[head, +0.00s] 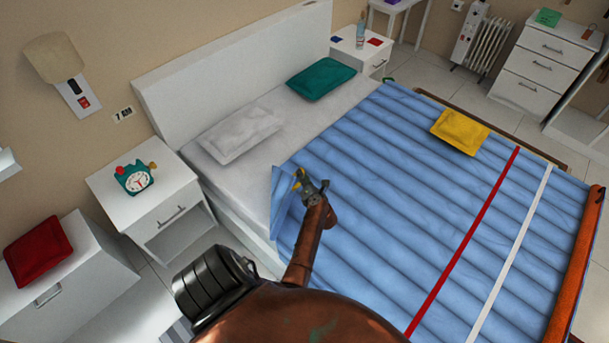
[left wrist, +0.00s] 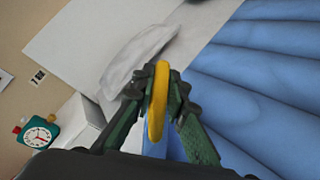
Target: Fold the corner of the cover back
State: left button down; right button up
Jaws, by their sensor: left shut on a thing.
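The blue quilted cover (head: 400,170) lies over the bed, with a red and a white stripe toward its foot end. Its near upper corner (head: 281,198) shows as a paler flap beside my left gripper (head: 303,184). My left gripper is shut on a yellow loop (left wrist: 157,105) at that corner; the loop also shows in the head view (head: 297,179). The cover also shows in the left wrist view (left wrist: 250,75). How the loop joins the cover is hidden by the fingers. My right gripper is not in view.
A white pillow (head: 238,133) and a green pillow (head: 320,78) lie by the headboard (head: 235,70). A yellow cushion (head: 460,131) lies on the cover. A nightstand (head: 165,205) with a green clock (head: 135,178) stands left of the bed. Bare sheet (head: 325,115) shows between pillows and cover.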

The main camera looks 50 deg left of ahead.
pick_arm(q)
jog(key=shift+s+f, duration=0.1)
jog(key=shift+s, duration=0.05)
jog(key=c, duration=1.9)
grip_release()
notch_tip(320, 180, up, 10)
jog(key=shift+r, duration=0.1)
